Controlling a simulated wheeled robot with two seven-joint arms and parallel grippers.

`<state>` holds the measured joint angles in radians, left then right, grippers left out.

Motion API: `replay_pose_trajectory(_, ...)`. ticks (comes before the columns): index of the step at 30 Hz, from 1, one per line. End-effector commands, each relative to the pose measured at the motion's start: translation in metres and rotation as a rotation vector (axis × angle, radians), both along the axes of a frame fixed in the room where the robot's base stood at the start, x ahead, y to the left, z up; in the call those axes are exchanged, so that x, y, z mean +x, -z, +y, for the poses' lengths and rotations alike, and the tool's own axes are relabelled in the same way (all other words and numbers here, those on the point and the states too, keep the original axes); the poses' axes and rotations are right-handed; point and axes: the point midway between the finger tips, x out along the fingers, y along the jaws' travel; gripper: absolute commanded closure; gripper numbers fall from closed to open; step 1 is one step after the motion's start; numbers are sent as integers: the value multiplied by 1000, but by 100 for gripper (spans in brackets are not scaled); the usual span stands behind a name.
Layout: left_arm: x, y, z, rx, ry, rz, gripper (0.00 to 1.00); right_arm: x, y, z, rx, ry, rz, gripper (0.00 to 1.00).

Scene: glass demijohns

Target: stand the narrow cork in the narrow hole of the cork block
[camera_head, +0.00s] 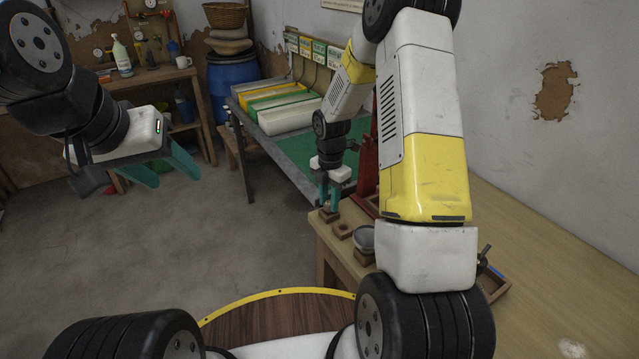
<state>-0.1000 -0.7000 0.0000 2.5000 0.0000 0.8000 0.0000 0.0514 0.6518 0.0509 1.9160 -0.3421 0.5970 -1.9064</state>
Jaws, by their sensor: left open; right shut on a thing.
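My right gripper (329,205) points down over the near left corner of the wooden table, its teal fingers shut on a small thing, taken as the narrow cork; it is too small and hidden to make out. Small brown square pieces stand in a row along the table's left edge. One is right at the fingertips, and the middle one (343,231) shows a dark round hole; I take these for the cork block. I cannot tell which hole is narrow, or whether the held thing touches one. My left gripper (176,181) is open and empty over the floor at left.
A round grey-topped thing (364,238) stands on the table near the row. My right arm hides much of the table (560,270). A brown tray (493,283) lies right of the arm. A green-topped bench with boxes (290,109) stands behind.

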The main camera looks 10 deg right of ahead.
Motion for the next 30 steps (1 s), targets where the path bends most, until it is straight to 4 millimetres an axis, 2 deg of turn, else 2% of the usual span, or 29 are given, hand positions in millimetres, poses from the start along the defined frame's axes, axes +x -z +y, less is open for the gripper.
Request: replay_pose_trajectory(30,0,0,0,0,0,0,47,0,8,0,1,1,1,100)
